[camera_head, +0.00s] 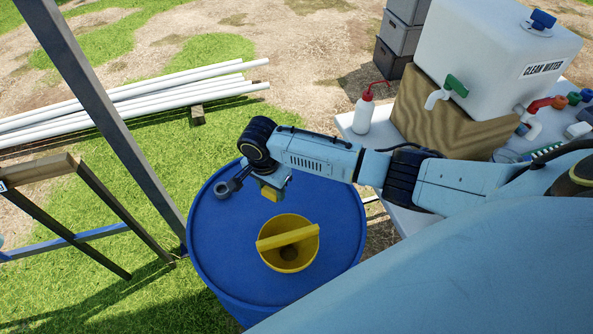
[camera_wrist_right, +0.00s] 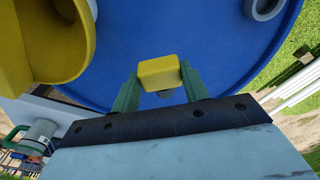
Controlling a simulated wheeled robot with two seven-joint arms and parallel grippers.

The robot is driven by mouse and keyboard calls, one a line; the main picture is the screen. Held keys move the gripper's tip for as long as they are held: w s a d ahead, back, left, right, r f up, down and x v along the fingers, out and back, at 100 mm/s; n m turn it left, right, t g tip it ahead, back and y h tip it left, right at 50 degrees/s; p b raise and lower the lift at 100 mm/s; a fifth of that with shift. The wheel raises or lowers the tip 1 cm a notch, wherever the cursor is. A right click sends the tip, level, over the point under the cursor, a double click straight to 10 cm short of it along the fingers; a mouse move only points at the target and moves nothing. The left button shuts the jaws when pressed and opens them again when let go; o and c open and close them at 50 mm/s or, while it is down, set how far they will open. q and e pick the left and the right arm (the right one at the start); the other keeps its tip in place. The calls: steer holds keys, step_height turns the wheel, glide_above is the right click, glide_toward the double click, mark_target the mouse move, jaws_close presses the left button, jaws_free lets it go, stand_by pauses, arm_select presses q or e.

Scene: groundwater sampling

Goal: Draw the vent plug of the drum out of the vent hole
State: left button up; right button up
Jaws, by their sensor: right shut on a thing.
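The blue drum (camera_head: 220,255) stands upright on the grass below my right arm; its lid (camera_wrist_right: 205,25) fills much of the right wrist view. A yellow block-shaped plug (camera_wrist_right: 159,72) with a grey part under it sits between the green fingers of my right gripper (camera_wrist_right: 160,88), which is shut on it. In the head view the plug (camera_head: 271,193) shows over the far part of the lid, below my right gripper (camera_head: 272,182). The vent hole is hidden, and I cannot tell whether the plug is still in it. My left gripper is not in view.
A yellow funnel (camera_head: 290,258) with a bar across it stands on the lid close by. A grey ring-shaped fitting (camera_head: 222,188) is left of my gripper. A table (camera_head: 352,138) with a bottle (camera_head: 364,115) and water tank (camera_head: 490,50) is right. White pipes (camera_head: 130,100) lie back left.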

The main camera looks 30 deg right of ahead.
steer(key=n+t+h, duration=0.1)
glide_above(298, 196)
steer(key=f, duration=0.1)
steer(key=f+b, duration=0.4)
steer(key=b, duration=0.1)
steer(key=f+b, duration=0.2)
steer(key=b, duration=0.1)
steer(key=shift+s+a+f, duration=0.25)
steer(key=shift+a+f, duration=0.05)
steer(key=shift+a, duration=0.1)
steer(key=o, duration=1)
steer(key=shift+c, duration=0.2)
steer(key=p+v, duration=0.2)
steer(key=v, duration=1.1)
steer(key=shift+p, duration=0.3)
steer(key=shift+a+r, duration=0.1)
steer(key=shift+r, duration=0.05)
